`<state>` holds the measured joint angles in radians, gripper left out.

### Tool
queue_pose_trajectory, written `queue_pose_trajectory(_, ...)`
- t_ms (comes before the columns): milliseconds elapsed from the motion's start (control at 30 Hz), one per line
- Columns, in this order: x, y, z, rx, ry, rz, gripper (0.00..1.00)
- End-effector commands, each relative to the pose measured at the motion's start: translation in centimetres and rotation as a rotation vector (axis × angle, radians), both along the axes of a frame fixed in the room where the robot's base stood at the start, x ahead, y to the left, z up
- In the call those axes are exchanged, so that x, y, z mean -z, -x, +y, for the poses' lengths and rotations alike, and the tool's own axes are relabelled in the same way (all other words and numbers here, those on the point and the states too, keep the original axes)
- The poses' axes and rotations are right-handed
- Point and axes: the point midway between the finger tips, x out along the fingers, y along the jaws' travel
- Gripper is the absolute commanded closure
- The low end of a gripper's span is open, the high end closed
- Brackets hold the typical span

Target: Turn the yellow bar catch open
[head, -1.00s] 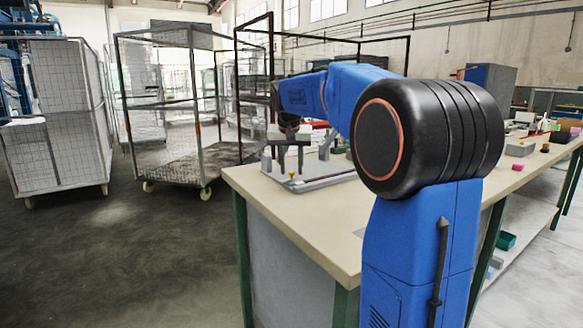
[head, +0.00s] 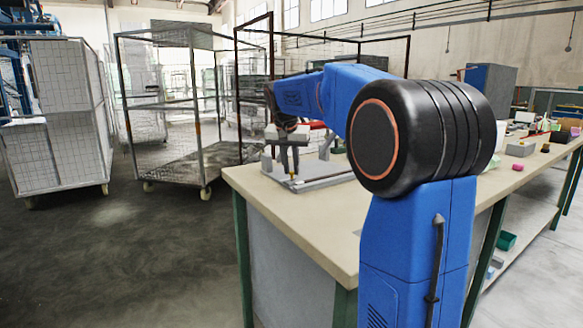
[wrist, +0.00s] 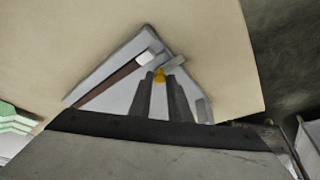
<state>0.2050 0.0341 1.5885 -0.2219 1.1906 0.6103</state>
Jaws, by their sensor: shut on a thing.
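A grey block and a dark reddish bar (wrist: 112,83) lie on the plate beside the fingers.
The beige bench top (head: 290,222) is bare in front of the plate, with its edge close by. Small blocks and parts, including a grey block (head: 520,149), lie farther right. Wire cage trolleys (head: 165,110) stand on the floor at left.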

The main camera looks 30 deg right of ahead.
Motion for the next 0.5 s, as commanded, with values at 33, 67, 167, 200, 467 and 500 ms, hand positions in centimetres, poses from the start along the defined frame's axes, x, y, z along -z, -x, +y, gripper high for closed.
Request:
queue_pose_trajectory(33,0.01,0.00,0.00,0.000,-0.001,0.001,1.00)
queue_pose_trajectory(67,0.01,0.00,0.00,0.000,-0.001,0.001,1.00)
queue_pose_trajectory(167,0.01,0.00,0.00,0.000,-0.001,0.001,1.00)
queue_pose_trajectory(200,0.00,0.01,0.00,0.000,-0.001,0.001,0.81)
queue_pose_trajectory(467,0.00,0.01,-0.01,0.000,-0.001,-0.001,0.65)
queue_pose_trajectory(500,-0.01,0.01,0.00,0.000,-0.001,-0.001,0.65)
